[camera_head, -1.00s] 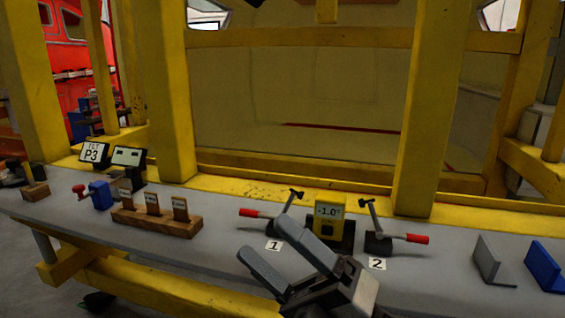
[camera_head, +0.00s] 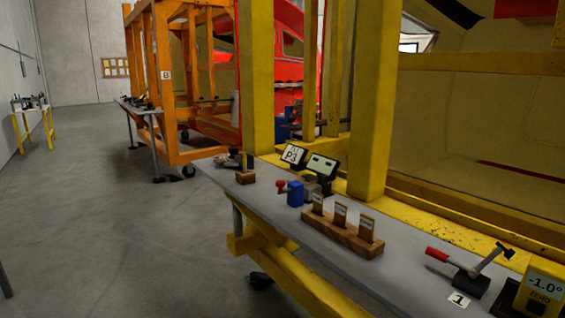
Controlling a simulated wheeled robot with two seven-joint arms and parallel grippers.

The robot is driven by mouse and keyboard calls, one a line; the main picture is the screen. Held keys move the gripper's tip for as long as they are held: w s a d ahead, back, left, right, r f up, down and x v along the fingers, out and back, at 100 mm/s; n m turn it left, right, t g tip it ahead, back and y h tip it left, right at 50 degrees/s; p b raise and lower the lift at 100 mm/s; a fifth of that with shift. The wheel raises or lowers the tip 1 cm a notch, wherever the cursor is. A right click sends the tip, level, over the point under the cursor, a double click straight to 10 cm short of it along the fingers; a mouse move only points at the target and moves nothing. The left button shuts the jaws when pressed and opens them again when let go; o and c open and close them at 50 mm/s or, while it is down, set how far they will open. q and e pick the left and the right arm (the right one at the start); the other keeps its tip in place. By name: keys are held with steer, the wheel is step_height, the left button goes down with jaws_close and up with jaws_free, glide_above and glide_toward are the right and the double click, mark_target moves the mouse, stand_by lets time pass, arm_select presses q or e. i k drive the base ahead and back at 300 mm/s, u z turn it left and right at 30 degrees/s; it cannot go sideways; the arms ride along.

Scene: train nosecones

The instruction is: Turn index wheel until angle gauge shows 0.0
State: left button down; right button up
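The yellow angle gauge (camera_head: 540,291) stands at the right edge of the view, partly cut off, and its display reads -1.0°. A toggle clamp with a red handle (camera_head: 437,255) stands left of it, behind the label 1 (camera_head: 459,300). I cannot pick out an index wheel for certain. A small red knob (camera_head: 281,186) sits beside a blue block (camera_head: 295,194) farther along the bench. Neither of my grippers is in view.
An orange frame (camera_head: 165,90) stands farther back. Open floor (camera_head: 110,215) lies left.

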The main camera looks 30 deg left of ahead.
mark_target(228, 159)
steer(key=u, duration=1.35)
